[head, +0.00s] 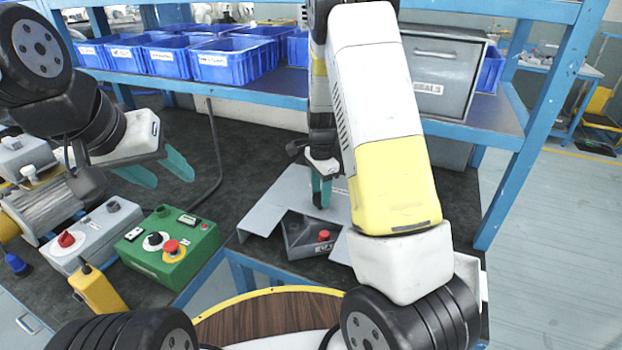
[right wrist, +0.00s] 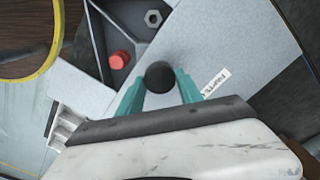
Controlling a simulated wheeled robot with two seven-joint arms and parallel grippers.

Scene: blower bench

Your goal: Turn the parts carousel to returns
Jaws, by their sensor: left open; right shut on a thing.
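The parts carousel (head: 270,205) sits at the front right of the bench, with light grey panels and a dark open compartment (head: 302,238). A red part (head: 323,236) lies in the compartment; the right wrist view also shows a hex nut (right wrist: 153,18) there. A black knob (right wrist: 160,77) stands between the teal fingers of my right gripper (right wrist: 161,95), which is shut on it. In the head view my right gripper (head: 321,192) points down over the carousel and hides the knob. A small label on the panel (right wrist: 216,84) is unreadable. My left gripper (head: 166,172) is open and empty above the bench.
A green control box (head: 168,248) with a red button and a grey box (head: 92,236) stand at left. A yellow pendant (head: 98,290) is in front. Blue bins (head: 225,62) and a grey drawer cabinet (head: 441,75) fill the shelf. Dark bench surface (head: 250,150) is clear behind.

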